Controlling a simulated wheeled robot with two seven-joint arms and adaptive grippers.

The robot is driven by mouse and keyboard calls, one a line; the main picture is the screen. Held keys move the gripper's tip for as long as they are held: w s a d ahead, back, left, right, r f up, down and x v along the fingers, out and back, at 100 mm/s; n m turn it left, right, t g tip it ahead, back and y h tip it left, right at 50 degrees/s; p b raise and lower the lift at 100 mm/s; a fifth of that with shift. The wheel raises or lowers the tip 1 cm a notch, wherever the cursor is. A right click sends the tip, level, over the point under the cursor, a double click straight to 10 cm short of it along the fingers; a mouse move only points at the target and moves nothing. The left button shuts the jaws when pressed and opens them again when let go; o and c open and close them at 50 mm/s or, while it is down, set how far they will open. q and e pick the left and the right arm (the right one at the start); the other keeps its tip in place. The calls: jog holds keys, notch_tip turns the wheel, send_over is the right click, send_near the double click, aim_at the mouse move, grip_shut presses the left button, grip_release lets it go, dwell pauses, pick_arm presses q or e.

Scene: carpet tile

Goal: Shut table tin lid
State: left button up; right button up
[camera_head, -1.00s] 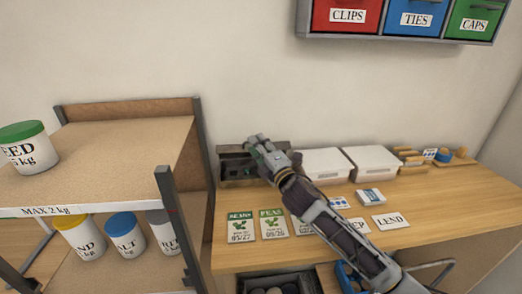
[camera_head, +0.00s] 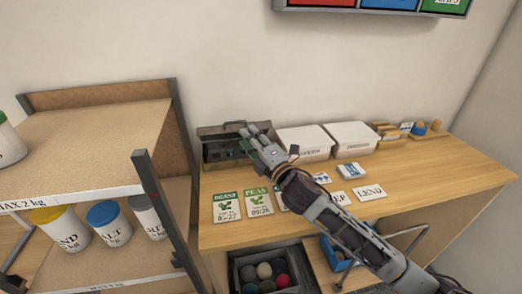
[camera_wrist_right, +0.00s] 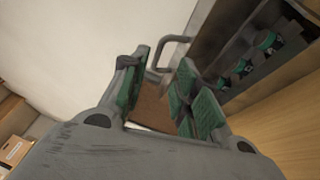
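The dark grey metal tin (camera_head: 215,152) stands at the back left of the wooden table. Its lid (camera_head: 222,130) is up at the rear, and the dark inside shows. My right gripper (camera_head: 256,136) is over the tin's right end and hides part of it. In the right wrist view the green-padded fingers (camera_wrist_right: 158,88) are apart. A grey bar-like handle (camera_wrist_right: 182,42) is just beyond them, and a dark compartmented interior (camera_wrist_right: 245,65) with small items is at the right. Whether the fingers touch the lid cannot be told. My left gripper is out of view.
Two white boxes (camera_head: 303,142) (camera_head: 351,136) stand right of the tin. Seed packets (camera_head: 227,207) and label cards (camera_head: 370,192) lie in front. A shelf unit (camera_head: 168,195) stands close on the left. Wall bins (camera_head: 390,4) hang above. The table's right end (camera_head: 465,172) is clear.

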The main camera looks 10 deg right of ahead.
jog(key=shift+v, duration=2.65)
